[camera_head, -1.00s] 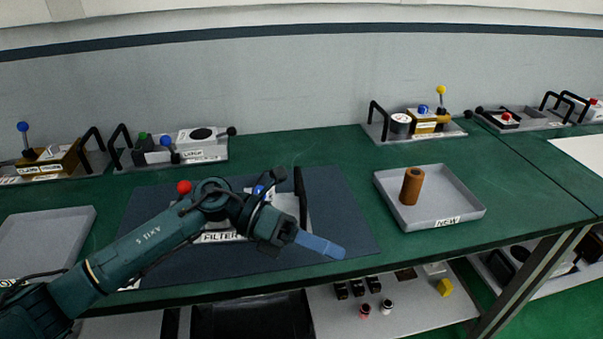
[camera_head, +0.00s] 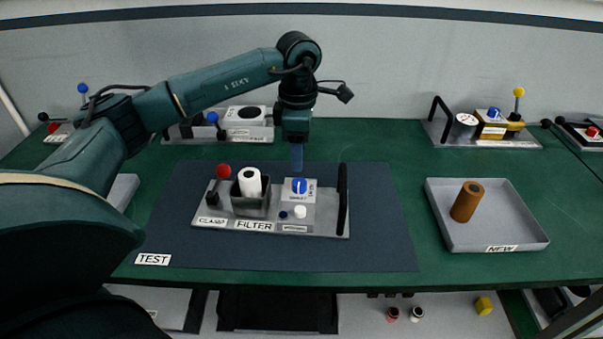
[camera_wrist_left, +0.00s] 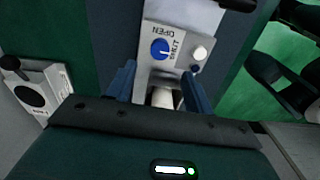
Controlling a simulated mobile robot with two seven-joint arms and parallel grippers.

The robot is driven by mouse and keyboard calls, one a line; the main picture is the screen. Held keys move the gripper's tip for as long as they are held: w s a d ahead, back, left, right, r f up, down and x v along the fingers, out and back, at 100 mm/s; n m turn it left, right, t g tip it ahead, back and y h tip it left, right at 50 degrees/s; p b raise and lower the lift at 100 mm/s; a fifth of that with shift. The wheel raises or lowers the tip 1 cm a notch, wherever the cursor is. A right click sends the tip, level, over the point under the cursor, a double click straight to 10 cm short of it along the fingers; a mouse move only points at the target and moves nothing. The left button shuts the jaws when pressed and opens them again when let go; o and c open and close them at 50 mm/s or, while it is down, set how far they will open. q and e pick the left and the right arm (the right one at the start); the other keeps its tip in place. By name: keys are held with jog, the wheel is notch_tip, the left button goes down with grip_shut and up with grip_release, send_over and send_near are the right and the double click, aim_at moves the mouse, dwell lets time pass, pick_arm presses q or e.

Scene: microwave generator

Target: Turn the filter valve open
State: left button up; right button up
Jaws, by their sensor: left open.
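The filter module (camera_head: 265,223) sits on the dark test mat in the head view, with a white filter cylinder (camera_head: 250,181) standing in its holder. The blue filter valve knob (camera_head: 299,186) is on the module's raised right-hand block; it also shows in the left wrist view (camera_wrist_left: 160,49), where the words OPEN and SHUT are printed beside it. My left gripper (camera_head: 297,158) points down just above and behind the knob. In the wrist view its blue fingers (camera_wrist_left: 158,86) are spread apart, with the knob beyond them, not between them. My right gripper is not identifiable.
A red-knobbed clamp lever (camera_head: 223,171) stands at the module's left, and a black handle (camera_head: 343,199) rises at its right. A grey tray (camera_head: 503,229) labelled NEW holds a brown cylinder (camera_head: 467,201). Other modules stand along the back wall.

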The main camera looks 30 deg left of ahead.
aim_at(299, 182)
pick_arm(q)
notch_tip(299, 182, down, 8)
jog(key=shift+r+p, duration=0.1)
jog(key=shift+p, duration=0.45)
pick_arm(e)
jog(key=shift+s+d+f, duration=0.15)
jog(key=shift+s+d, duration=0.1)
jog(key=shift+s, duration=0.2)
pick_arm(q)
jog(key=shift+c, duration=0.2)
pick_arm(e)
jog(key=shift+w, duration=0.15)
pick_arm(q)
jog(key=c, duration=0.9)
jog(key=shift+c, duration=0.2)
pick_arm(e)
jog(key=shift+w+r, duration=0.15)
jog(key=shift+r, duration=0.05)
